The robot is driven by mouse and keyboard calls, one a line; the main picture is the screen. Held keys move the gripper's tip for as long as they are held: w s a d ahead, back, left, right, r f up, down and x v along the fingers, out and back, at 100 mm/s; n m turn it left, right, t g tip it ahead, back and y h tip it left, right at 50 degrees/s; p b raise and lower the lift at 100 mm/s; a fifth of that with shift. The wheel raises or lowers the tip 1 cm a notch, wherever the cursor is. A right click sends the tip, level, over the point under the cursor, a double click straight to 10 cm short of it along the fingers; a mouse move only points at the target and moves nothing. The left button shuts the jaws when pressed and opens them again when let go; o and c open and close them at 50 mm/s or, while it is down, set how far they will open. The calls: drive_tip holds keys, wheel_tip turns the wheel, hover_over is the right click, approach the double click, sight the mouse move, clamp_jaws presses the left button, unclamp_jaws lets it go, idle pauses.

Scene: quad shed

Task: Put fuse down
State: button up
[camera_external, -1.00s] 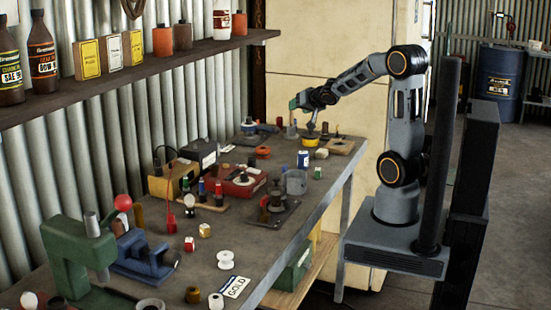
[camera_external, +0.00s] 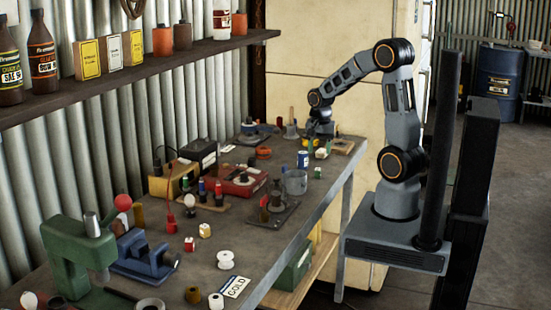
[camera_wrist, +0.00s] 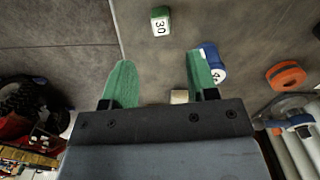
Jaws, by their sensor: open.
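My gripper (camera_external: 318,146) is low over the far right part of the workbench, pointing down. In the wrist view its two green fingers (camera_wrist: 159,65) are spread apart, with no object clamped between their tips. A small green and white block marked 30 (camera_wrist: 160,21), which looks like a fuse, lies on the bench beyond the fingertips; it seems to be the green-white block (camera_external: 318,172) in the external view. A small cream block (camera_wrist: 179,97) shows between the fingers, partly hidden by my gripper's body; I cannot tell what it is.
A grey pot (camera_external: 295,182) and the bench's right edge are nearby.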

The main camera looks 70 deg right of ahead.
sight(318, 169)
drive_tip(key=shift+w+f+p, duration=0.1)
drive_tip(key=shift+f+p, duration=0.35)
drive_tip(key=shift+f, duration=3.65)
clamp_jaws()
drive_tip(key=shift+r, duration=0.1)
